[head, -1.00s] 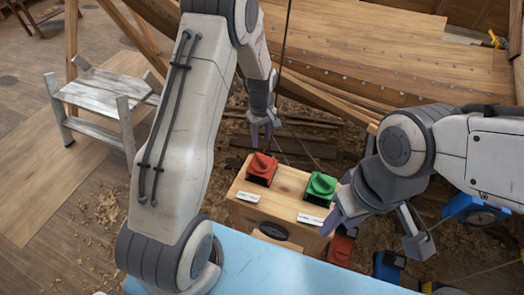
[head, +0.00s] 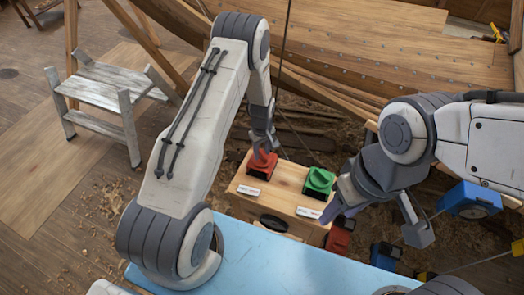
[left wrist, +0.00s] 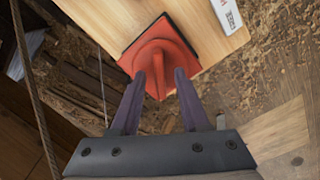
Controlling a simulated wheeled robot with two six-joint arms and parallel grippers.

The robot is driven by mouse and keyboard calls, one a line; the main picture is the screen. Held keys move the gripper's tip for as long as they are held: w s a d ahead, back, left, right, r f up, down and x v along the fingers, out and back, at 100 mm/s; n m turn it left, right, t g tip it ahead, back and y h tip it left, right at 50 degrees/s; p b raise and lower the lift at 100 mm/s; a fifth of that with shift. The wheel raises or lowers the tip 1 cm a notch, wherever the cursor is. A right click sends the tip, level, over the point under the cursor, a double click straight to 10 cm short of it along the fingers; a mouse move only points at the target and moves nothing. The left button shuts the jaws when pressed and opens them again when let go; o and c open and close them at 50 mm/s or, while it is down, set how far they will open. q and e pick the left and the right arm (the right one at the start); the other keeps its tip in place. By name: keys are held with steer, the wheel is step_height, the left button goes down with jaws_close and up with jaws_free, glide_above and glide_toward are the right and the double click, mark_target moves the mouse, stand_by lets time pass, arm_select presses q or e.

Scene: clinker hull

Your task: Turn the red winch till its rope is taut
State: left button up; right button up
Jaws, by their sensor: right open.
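The red winch (head: 262,161) stands on the back left of a wooden box (head: 285,185), beside a green winch (head: 319,181). My left gripper (head: 262,149) is down at the red winch. In the left wrist view the red winch (left wrist: 160,45) has its handle between the two fingers of my left gripper (left wrist: 160,75). One finger lies along each side; whether they press on it I cannot tell. Dark ropes (head: 286,35) run behind my left gripper; I cannot tell which belongs to the red winch, or its tautness. My right gripper (head: 374,228) is open and empty, right of the box.
White labels (head: 249,190) lie in front of the winches. A light blue surface (head: 290,262) is nearest me. A wooden hull (head: 400,60) fills the back. A grey step stool (head: 105,92) stands left. Blue (head: 470,200) and red devices sit right of the box.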

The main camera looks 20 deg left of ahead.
arm_select(q)
jaws_close()
steer(key=shift+f+m+b, duration=0.15)
steer(key=shift+m+b, duration=0.95)
steer(key=shift+m, duration=0.2)
steer(key=m+b, duration=0.2)
steer(key=m, duration=0.1)
steer(key=shift+m, duration=0.3)
steer(key=m+b, duration=0.1)
steer(key=m, duration=0.1)
steer(key=shift+m, duration=0.3)
steer(key=shift+m+b, duration=0.65)
steer(key=shift+m, duration=0.95)
steer(key=shift+r, duration=0.2)
